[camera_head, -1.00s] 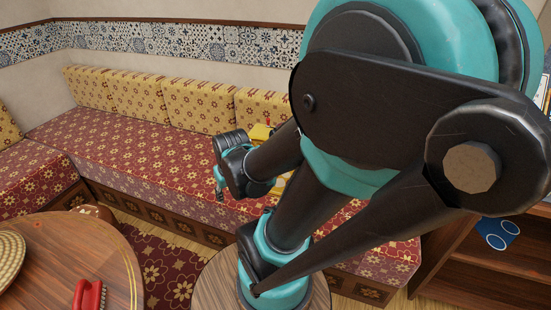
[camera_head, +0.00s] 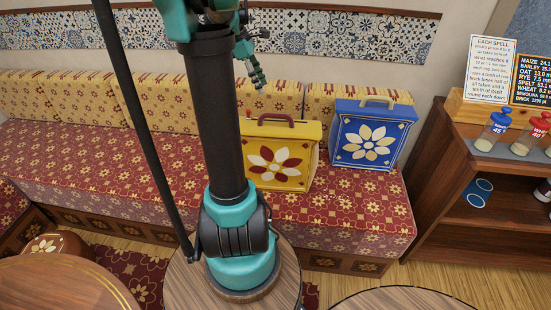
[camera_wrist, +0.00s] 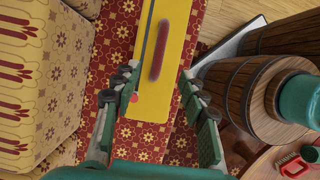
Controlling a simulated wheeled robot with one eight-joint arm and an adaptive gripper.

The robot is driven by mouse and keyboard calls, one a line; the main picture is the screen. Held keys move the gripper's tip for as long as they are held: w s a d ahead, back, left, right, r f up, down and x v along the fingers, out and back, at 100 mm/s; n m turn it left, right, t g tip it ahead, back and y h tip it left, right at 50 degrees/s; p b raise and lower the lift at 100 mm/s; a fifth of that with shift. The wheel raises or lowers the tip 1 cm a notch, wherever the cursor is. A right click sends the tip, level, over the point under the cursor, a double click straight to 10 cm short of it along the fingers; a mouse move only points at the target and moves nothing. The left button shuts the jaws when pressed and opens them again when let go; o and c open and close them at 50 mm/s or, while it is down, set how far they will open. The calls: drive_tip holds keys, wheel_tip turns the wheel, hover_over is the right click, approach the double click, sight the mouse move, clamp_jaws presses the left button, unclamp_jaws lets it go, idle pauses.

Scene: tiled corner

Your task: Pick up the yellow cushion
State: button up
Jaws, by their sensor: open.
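A yellow box-shaped piece (camera_head: 282,176) with a flower panel and a red-brown handle on top stands upright on the patterned bench seat. In the wrist view its yellow top (camera_wrist: 160,103) and red handle lie below and between my fingers. My gripper (camera_head: 257,78) is above and slightly left of it in the head view, apart from it. In the wrist view my gripper (camera_wrist: 158,82) is open and empty, with a finger on each side of the yellow top. Several yellow patterned back cushions (camera_head: 190,98) line the wall behind.
A blue flowered box (camera_head: 348,133) with a tan handle stands to the right on the bench. A wooden shelf unit (camera_head: 445,165) with jars and signs stands at far right. Round wooden tables (camera_head: 65,290) are in front. The bench's left part is clear.

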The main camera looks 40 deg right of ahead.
sight(276, 116)
drive_tip(key=x, duration=1.4)
drive_tip(key=shift+f, duration=0.25)
drive_tip(key=shift+c, duration=0.4)
clamp_jaws()
